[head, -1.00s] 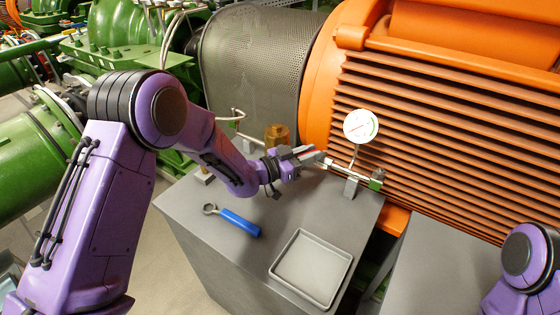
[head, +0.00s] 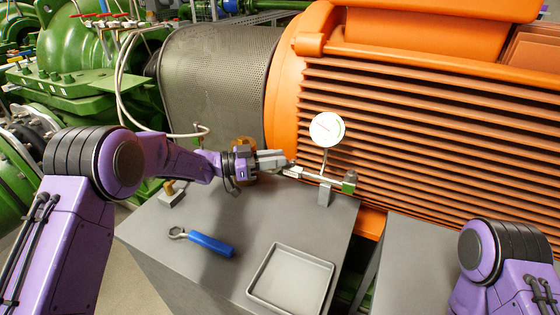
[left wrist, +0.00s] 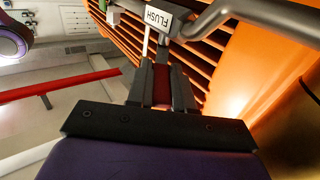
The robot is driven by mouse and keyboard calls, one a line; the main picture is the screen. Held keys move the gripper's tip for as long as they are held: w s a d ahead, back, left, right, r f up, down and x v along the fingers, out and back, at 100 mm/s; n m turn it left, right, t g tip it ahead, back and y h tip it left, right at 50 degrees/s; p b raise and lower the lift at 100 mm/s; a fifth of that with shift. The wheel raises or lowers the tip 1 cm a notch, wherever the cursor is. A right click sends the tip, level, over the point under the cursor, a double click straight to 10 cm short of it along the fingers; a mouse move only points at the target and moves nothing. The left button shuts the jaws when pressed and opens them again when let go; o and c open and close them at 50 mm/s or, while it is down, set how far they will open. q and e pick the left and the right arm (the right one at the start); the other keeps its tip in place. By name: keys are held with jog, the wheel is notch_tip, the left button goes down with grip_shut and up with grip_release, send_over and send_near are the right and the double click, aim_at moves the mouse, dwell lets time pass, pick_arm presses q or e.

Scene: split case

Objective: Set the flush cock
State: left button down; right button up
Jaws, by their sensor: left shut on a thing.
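The flush cock's red lever (left wrist: 162,85) shows between the two fingers of my left gripper (left wrist: 162,72) in the left wrist view. The gripper is shut on it. A white tag reading FLUSH (left wrist: 158,17) sits just beyond the fingertips. In the head view my left gripper (head: 278,161) is at the left end of a metal pipe (head: 318,177) on a small stand, and it hides the lever there. A round white gauge (head: 327,128) rises from this pipe. My right arm shows at the lower right, but its gripper is out of view.
On the grey bench (head: 185,248) lie a blue-handled wrench (head: 211,244) and an empty grey tray (head: 270,297). A brass-coloured fitting (head: 171,194) stands on the left. A large orange ribbed motor (head: 420,130) rises closely behind the pipe.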

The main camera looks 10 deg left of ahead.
pick_arm(q)
jog(key=c, duration=1)
grip_release()
jog(key=shift+s+r, duration=0.1)
jog(key=shift+a, duration=0.1)
jog(key=b+v, duration=0.2)
jog(key=v, duration=0.8)
jog(key=shift+c, duration=0.3)
